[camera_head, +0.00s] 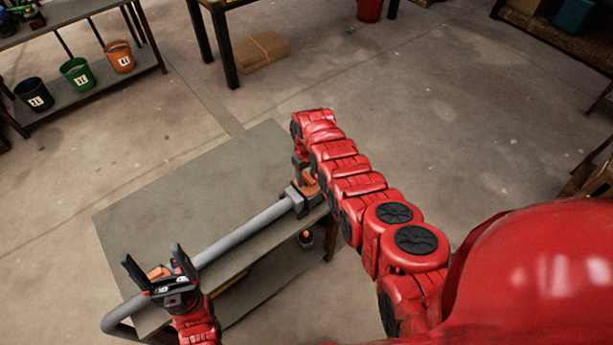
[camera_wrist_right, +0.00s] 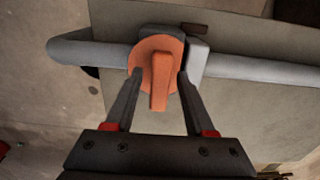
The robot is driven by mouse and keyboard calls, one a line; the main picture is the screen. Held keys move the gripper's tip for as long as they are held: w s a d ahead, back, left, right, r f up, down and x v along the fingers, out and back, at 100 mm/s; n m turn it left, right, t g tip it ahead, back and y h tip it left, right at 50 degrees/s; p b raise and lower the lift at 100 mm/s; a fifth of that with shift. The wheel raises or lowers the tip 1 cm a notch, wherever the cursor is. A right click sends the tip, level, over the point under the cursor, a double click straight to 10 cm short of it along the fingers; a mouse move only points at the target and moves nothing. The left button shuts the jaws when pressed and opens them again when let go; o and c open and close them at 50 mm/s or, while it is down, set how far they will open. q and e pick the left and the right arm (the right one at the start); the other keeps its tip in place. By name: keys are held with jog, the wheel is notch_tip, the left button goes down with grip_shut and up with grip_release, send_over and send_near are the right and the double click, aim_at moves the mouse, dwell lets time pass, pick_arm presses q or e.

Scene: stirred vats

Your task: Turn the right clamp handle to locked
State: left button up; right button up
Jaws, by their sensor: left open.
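The right clamp (camera_head: 297,200) sits on a grey pipe near the table's right edge, with its orange handle (camera_head: 311,182) partly hidden by my right arm. In the right wrist view the orange clamp handle (camera_wrist_right: 158,80) is a round disc with a bar pointing down, across the pipe. My right gripper (camera_wrist_right: 160,74) is open, with one finger on each side of the bar and visible gaps to it. My left gripper (camera_head: 152,255) is open and empty near the pipe's left end. A bit of orange (camera_head: 158,272) shows just behind its fingers.
The grey pipe (camera_head: 240,231) runs along the front of a grey table (camera_head: 185,190), whose top is otherwise bare. A dark round object (camera_head: 306,238) is on the lower shelf. Three buckets (camera_head: 77,73) stand on a rack at the back left. The floor behind is mostly clear.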

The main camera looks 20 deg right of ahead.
grip_shut()
dwell(0.3)
jog(key=n, duration=0.4)
jog(key=shift+n, duration=0.4)
jog(key=n, duration=0.3)
jog(key=shift+n, duration=0.3)
jog(key=shift+n+b, duration=0.55)
jog(key=shift+n, duration=0.35)
jog(key=n+b, duration=0.1)
jog(key=n, duration=0.1)
jog(key=shift+f+n+b, duration=0.15)
jog(key=shift+n+b, duration=0.15)
jog(key=shift+n, duration=0.1)
jog(key=n+b, duration=0.2)
jog(key=n, duration=0.1)
jog(key=shift+n+b, duration=0.4)
jog(key=shift+n, duration=0.5)
